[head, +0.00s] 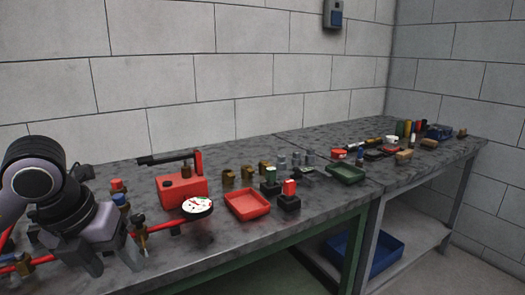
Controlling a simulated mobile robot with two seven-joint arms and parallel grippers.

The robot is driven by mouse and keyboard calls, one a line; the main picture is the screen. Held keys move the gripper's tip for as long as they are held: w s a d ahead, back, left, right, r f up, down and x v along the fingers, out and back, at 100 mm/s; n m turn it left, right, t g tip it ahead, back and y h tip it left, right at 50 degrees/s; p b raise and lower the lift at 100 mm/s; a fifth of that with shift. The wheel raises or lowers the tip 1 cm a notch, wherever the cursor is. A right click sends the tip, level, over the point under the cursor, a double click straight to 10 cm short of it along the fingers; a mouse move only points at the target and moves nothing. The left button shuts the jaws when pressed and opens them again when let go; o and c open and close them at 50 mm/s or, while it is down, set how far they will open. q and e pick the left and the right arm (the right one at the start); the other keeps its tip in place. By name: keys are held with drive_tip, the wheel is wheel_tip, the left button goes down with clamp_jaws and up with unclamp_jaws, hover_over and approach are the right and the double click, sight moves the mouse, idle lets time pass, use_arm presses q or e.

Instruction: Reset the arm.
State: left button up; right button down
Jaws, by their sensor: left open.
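My left arm comes in from the left, and its left gripper (110,261) points down over the near left of the workbench (235,245). Its two fingers are apart and I see nothing held between them. The gripper hides part of a red pipe (62,258) with brass fittings. A valve with a dark knob (140,230) stands just right of the fingers; whether they touch cannot be told. My right gripper is not in view.
A red hand pump (182,190) and a round gauge (197,206) stand right of the gripper. Further right are a red tray (247,216), several small fittings and a green tray (346,181). A blue bin (382,256) sits on the lower shelf. A wall runs behind the bench.

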use_arm(q)
drive_tip(key=s+d+f+m+g+h+p, duration=0.1)
drive_tip(key=s+d+m+g+h, duration=0.15)
drive_tip(key=d+h, duration=0.35)
drive_tip(key=s+d+f+m+g+h+p, duration=0.1)
drive_tip(key=s+d+f+g+h, duration=0.15)
drive_tip(key=d, duration=0.65)
drive_tip(key=d+r+n+t+h+p, duration=0.2)
drive_tip(key=d+r+n+t+h, duration=0.25)
drive_tip(key=r+n+h, duration=0.55)
drive_tip(key=w+a+f+n+t+y+p, duration=0.1)
drive_tip(key=w+a+f+n+t+y, duration=0.1)
drive_tip(key=a+f+n+t+y, duration=0.55)
drive_tip(key=w+a+f+n+t+y+p, duration=0.1)
drive_tip(key=w+a+f+n+t+y, duration=0.25)
drive_tip(key=f+n+t, duration=0.7)
drive_tip(key=s+a+f+n+g+y, duration=0.2)
drive_tip(key=s+f+n+g+y, duration=0.1)
drive_tip(key=s+f+g, duration=0.2)
drive_tip(key=s+a+f+n+g+y+p, duration=0.1)
drive_tip(key=s+a+f+n+g+y, duration=0.2)
drive_tip(key=s+f, duration=0.6)
wheel_tip(320, 180, down, 3)
drive_tip(key=shift+r+n+g, duration=0.2)
drive_tip(key=shift+n+g, duration=0.55)
drive_tip(key=shift+g, duration=0.5)
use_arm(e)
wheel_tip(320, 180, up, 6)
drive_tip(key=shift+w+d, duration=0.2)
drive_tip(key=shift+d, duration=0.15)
